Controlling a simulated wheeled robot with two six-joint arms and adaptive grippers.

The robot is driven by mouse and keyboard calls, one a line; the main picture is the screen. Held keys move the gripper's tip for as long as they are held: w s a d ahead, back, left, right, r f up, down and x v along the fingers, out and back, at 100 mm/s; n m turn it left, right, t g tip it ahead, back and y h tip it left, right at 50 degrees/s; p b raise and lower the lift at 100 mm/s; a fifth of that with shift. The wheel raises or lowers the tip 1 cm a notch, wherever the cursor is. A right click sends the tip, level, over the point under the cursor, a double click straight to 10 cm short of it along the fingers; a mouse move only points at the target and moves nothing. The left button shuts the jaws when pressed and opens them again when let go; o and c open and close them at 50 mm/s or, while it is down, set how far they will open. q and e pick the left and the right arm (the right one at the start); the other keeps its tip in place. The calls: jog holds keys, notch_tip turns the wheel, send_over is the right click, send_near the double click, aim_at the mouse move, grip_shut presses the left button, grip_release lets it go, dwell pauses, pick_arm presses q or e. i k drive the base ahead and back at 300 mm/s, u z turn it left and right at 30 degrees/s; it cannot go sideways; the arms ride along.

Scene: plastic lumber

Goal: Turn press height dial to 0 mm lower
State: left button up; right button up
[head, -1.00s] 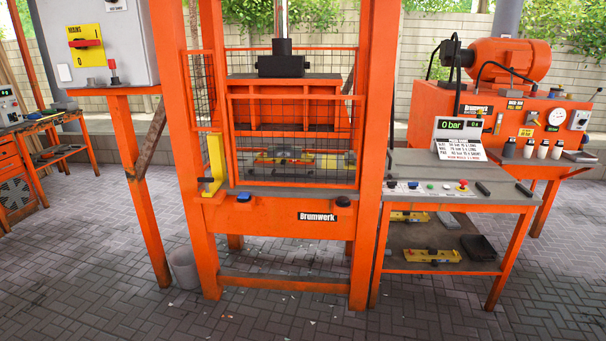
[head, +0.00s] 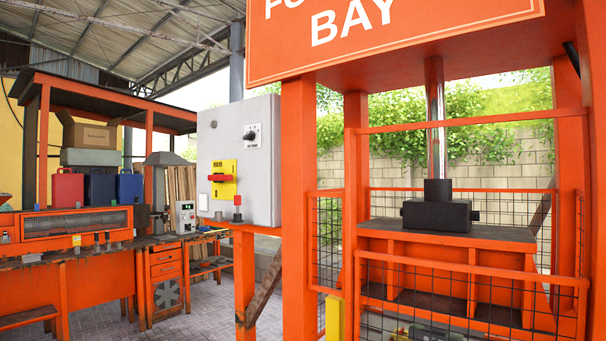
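A grey electrical cabinet (head: 262,170) stands on an orange post left of the press in the head view. Neither of my grippers is in view.
Paved floor lies open between bench and press.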

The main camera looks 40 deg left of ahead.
aim_at(250, 135)
jog(key=u, duration=2.45)
jog(key=i, duration=1.8)
jog(key=z, duration=2.15)
